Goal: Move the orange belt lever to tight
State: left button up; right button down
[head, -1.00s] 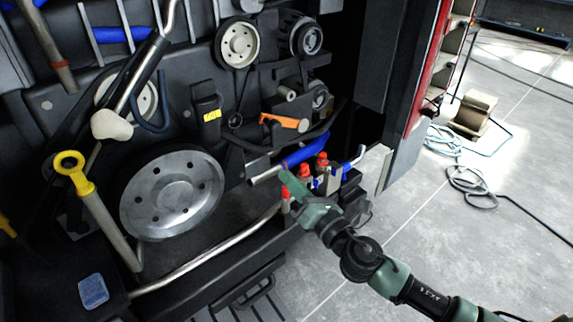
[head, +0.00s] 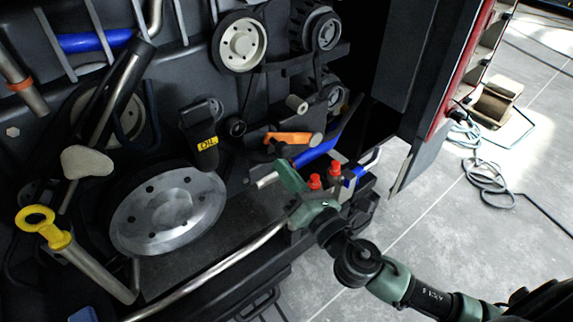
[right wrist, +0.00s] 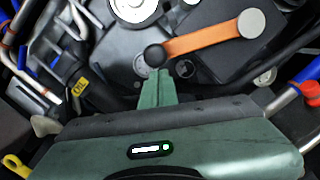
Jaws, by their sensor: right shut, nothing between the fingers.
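The orange belt lever (head: 288,138) is on the engine, right of the yellow-labelled OIL part. In the right wrist view the lever (right wrist: 200,42) slants from a dark round knob at its left end up to a pale grey disc at its right end. My right gripper (head: 283,170) is shut and empty, just below the lever in the head view. In the right wrist view its closed fingertips (right wrist: 154,73) are just below the dark knob; I cannot tell whether they touch it. No tight marking is readable. My left gripper is not in view.
Pulleys (head: 239,42) sit above the lever, and a large metal wheel (head: 168,200) is lower left. Red-capped fittings (head: 314,181) and a blue hose (head: 318,152) are close to my right gripper.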

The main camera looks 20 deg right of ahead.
jog(key=shift+d+r+m+p, duration=0.25)
jog(key=shift+r+m+p, duration=0.55)
jog(key=shift+r+p, duration=0.45)
pick_arm(q)
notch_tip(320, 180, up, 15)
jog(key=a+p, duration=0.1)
jog(key=p, duration=1.1)
jog(key=shift+p, duration=0.3)
pick_arm(e)
jog(key=w+d+r+m+g+h, duration=0.1)
jog(key=w+d+r+m, duration=0.3)
jog(key=d+r+m, duration=0.5)
jog(key=shift+d+m, duration=0.8)
jog(key=shift+d, duration=0.3)
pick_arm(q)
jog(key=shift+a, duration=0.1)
pick_arm(e)
jog(key=shift+w+d+r, duration=0.1)
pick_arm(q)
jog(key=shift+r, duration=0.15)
